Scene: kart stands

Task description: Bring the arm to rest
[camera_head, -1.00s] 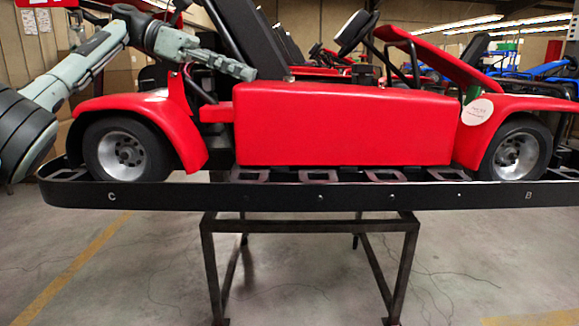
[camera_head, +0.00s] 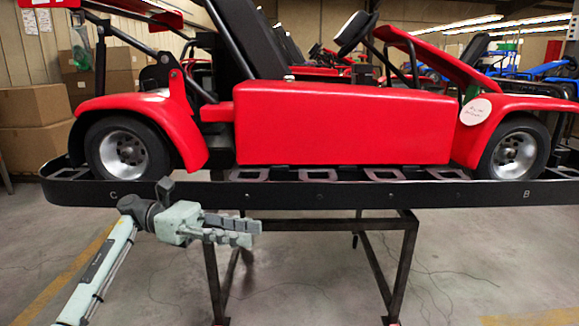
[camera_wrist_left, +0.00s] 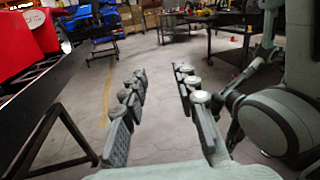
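My left arm rises from the lower left of the head view. Its left gripper (camera_head: 250,232) is in front of the stand, below the black tray edge, pointing right. In the left wrist view the same gripper (camera_wrist_left: 160,75) has its two fingers spread apart with nothing between them, only floor beyond. It is apart from the red kart (camera_head: 345,122), which sits on the tray above. My right gripper is not seen in the head view, and I cannot make it out in the wrist view.
The kart rests on a black-edged tray (camera_head: 370,197) carried by a dark metal stand (camera_head: 402,265). Cardboard boxes (camera_head: 35,105) are stacked at the left. The concrete floor in front is clear. The wrist view shows a dark table (camera_wrist_left: 225,22) farther off.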

